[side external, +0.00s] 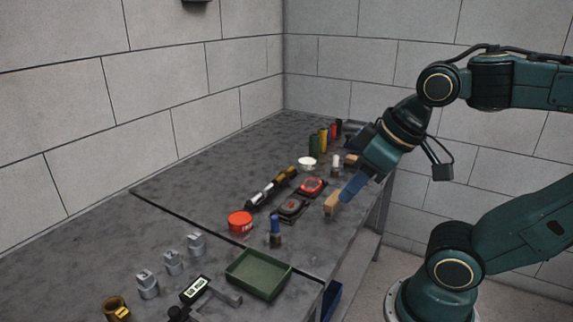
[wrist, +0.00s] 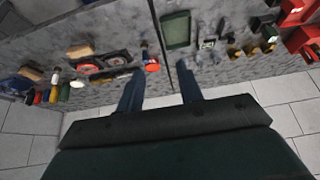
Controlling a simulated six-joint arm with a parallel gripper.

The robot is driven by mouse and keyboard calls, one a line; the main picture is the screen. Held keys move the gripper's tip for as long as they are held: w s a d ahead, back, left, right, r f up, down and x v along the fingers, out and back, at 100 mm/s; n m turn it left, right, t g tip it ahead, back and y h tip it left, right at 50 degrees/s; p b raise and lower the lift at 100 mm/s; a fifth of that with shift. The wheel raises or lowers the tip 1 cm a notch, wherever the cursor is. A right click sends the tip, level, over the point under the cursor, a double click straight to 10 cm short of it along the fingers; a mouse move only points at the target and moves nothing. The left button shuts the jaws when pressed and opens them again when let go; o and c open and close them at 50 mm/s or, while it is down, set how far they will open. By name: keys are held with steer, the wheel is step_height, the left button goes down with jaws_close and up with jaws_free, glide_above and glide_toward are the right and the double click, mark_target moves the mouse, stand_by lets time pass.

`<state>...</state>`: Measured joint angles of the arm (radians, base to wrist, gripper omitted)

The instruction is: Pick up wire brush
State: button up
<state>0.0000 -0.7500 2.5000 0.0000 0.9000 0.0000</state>
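No bristles can be made out, so I cannot tell for sure which thing is the wire brush. A tan, wood-coloured block (side external: 331,204) lies near the table's front edge, beside my fingertips in the side view; it also shows at the left in the wrist view (wrist: 80,51). A small upright piece with a blue top (side external: 275,226) stands nearer the green tray. My gripper (side external: 345,194) is above the table, with its blue fingers wide apart and nothing between them in the wrist view (wrist: 160,70).
Two dark-cased round gauges (side external: 311,187), a dark flashlight-like cylinder (side external: 268,190) and a red tin (side external: 240,222) lie nearby. A green tray (side external: 258,273) sits in front. Bottles (side external: 323,141) and another tan block (side external: 351,160) stand farther back. Bare table lies toward the wall.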

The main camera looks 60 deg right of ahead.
steer(key=o, duration=0.4)
stand_by(0.3)
